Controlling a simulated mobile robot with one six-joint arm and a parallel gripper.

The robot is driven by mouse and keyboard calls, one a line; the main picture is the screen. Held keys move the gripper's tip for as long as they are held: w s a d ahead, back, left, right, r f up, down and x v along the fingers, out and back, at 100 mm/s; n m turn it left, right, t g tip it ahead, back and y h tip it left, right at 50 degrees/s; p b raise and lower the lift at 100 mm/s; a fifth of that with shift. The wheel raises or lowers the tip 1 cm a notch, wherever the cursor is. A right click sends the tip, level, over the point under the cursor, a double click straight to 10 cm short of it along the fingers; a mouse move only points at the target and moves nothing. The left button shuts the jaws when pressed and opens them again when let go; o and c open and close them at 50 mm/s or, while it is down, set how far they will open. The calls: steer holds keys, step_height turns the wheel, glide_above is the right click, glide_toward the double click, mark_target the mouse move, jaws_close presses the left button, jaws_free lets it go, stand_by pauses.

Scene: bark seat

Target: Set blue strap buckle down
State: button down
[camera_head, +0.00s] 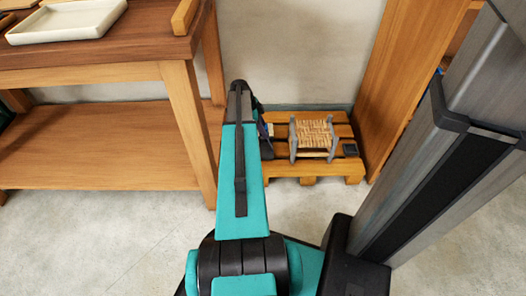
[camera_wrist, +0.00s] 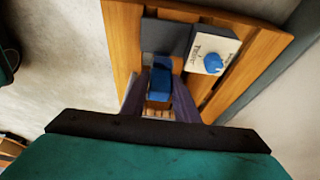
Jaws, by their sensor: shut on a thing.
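In the wrist view, the blue strap buckle (camera_wrist: 159,82) is between the fingers of my gripper (camera_wrist: 160,88), which is shut on it. The buckle is over the wooden pallet (camera_wrist: 124,50), close to a dark grey block (camera_wrist: 166,38). I cannot tell whether the buckle touches the pallet or block.
A small stool with a woven seat (camera_head: 314,133) stands on the pallet, with a dark block (camera_head: 350,149) to its right. A pale box with a blue knob (camera_wrist: 213,63) is beside the grey block. A wooden workbench (camera_head: 110,75) stands left; a wooden panel (camera_head: 405,80) rises right.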

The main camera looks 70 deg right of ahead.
steer(key=shift+f+b, duration=1.05)
steer(key=shift+f, duration=1.45)
steer(key=shift+f+b, duration=1.05)
steer(key=shift+f, duration=1.45)
steer(key=shift+f, duration=0.1)
steer(key=c, duration=1.4)
jaws_free()
steer(key=p+v, duration=0.5)
steer(key=v, duration=0.7)
steer(key=shift+r, duration=0.25)
